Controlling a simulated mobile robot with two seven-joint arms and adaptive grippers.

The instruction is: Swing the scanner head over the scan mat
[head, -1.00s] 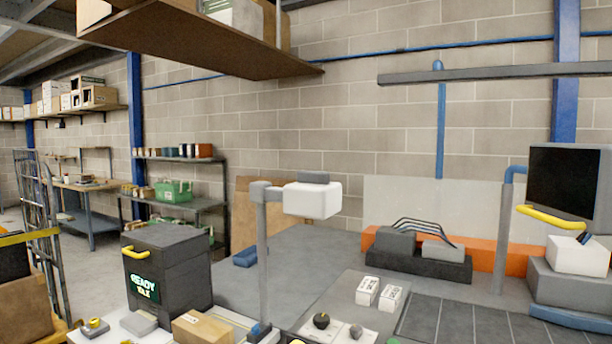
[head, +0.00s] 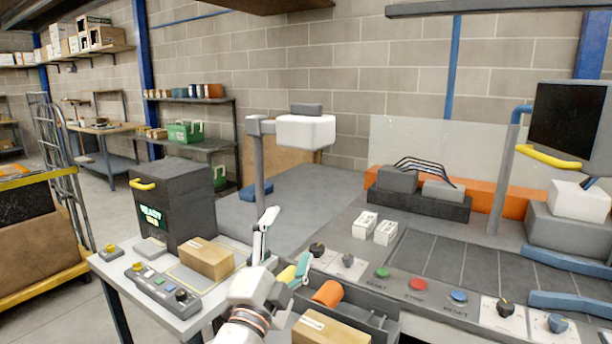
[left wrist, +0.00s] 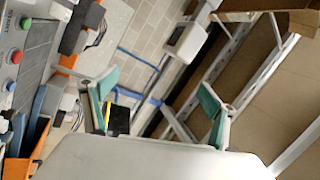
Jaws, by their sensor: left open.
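The scanner head is a white box (head: 305,131) with a grey cap, on a short arm atop a grey post (head: 260,170). It points right of the post; it also shows in the left wrist view (left wrist: 187,40). A grey pad with a yellow outline, seemingly the scan mat (head: 183,276), lies on the small table left of the post, below and left of the head. A brown parcel (head: 207,258) sits on it. My left gripper (head: 283,250) is open and empty, below the head and apart from it. My right gripper is not in view.
A dark box with a lit READY panel (head: 180,205) stands behind the parcel. A button box (head: 163,290) lies in front. A ribbed dark surface (head: 462,268) and a button panel are at right. A black screen with a yellow handle (head: 548,157) stands at far right.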

